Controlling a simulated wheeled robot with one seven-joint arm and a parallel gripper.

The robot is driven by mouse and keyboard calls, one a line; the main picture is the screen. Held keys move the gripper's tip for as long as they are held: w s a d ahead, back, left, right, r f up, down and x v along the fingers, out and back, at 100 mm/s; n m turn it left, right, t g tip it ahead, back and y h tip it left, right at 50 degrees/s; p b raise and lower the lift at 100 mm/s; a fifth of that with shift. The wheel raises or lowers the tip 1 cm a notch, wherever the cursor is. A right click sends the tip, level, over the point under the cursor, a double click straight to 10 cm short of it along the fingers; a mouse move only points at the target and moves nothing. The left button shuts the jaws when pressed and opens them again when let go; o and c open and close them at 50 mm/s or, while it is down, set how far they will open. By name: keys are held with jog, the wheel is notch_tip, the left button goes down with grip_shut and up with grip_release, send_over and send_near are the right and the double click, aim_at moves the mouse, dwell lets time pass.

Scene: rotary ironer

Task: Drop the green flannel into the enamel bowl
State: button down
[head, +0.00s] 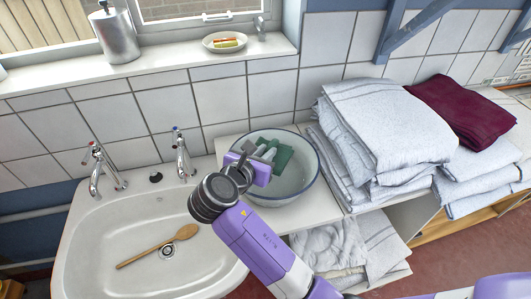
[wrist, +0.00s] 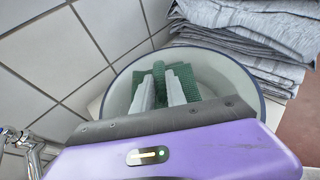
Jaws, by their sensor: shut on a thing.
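The green flannel (head: 281,154) is held between the grey fingers of my gripper (head: 266,153), which is shut on it. In the wrist view the flannel (wrist: 186,80) shows on both sides of the two fingertips (wrist: 160,86). The white enamel bowl (head: 300,189) with a dark blue rim stands on the counter to the right of the sink. The flannel and fingers are over the bowl, within its outline in both views; the bowl (wrist: 235,75) also shows in the wrist view. I cannot tell whether the flannel touches the bowl.
Stacked grey-white towels (head: 385,125) stand close to the right of the bowl, with a maroon towel (head: 462,110) beyond. The sink (head: 120,235) with two taps and a wooden spoon (head: 160,245) lies to the left. The tiled wall (head: 225,100) is close behind.

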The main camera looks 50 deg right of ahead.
jog(key=c, duration=1.3)
grip_release()
jog(key=shift+o, duration=0.2)
jog(key=v, duration=0.7)
jog(key=shift+a+b, duration=0.3)
jog(key=shift+a, duration=0.05)
jog(key=shift+s+r, duration=0.1)
jog(key=shift+s, duration=0.05)
